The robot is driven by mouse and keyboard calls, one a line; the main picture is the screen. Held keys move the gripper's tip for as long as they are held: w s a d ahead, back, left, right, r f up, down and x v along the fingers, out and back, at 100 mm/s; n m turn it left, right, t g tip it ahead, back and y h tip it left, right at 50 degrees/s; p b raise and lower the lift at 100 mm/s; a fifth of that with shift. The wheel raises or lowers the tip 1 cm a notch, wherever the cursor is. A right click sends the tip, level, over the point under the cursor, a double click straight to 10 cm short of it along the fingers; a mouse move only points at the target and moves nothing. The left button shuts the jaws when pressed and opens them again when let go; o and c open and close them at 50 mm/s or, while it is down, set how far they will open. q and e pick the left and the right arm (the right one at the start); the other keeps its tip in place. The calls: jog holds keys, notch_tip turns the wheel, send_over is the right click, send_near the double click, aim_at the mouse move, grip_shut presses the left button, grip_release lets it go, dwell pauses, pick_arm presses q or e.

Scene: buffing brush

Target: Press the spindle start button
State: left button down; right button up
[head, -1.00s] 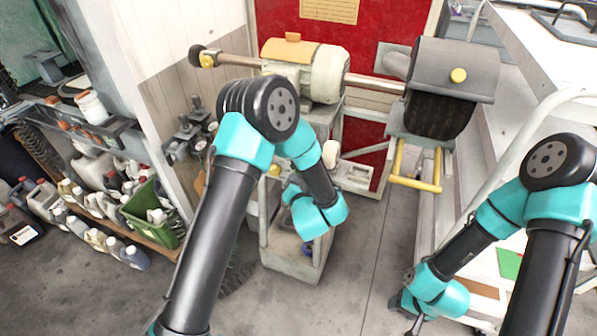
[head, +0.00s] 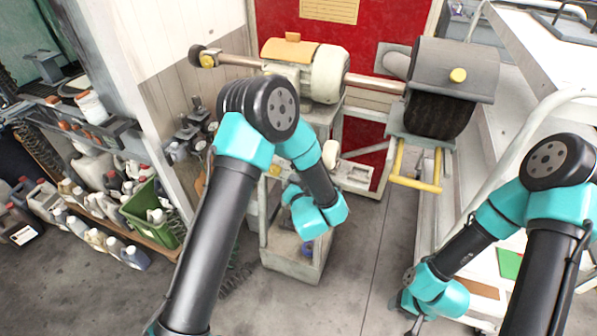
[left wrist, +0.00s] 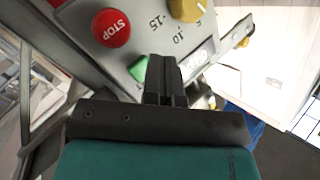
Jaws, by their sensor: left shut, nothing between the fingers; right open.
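In the left wrist view my left gripper (left wrist: 165,78) is shut and empty, its fingertips over the control panel (left wrist: 85,12). A green button (left wrist: 138,68) shows just left of the fingertips, partly hidden by them. I cannot tell whether they touch it. A red STOP button (left wrist: 111,28) is above and left, and a yellow knob (left wrist: 187,9) with scale numbers is above.
The buffing machine's motor (head: 327,75) and dark brush (head: 437,112) with its hood (head: 457,68) stand behind my arms. A yellow bar frame (head: 415,183) hangs below the brush. Bottles and a green crate (head: 150,212) are at the left. Bare floor (head: 345,285) lies in front.

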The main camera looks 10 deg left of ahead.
pick_arm(q)
jog(key=shift+w, duration=0.1)
jog(key=shift+w, duration=0.3)
jog(key=shift+w+d, duration=0.1)
jog(key=shift+w, duration=0.3)
dwell(1.0)
jog(key=shift+s, duration=0.8)
jog(key=shift+s, duration=0.1)
jog(key=s, duration=0.2)
jog(key=s+a, duration=0.1)
jog(key=s, duration=0.1)
jog(key=shift+s, duration=0.4)
dwell(0.6)
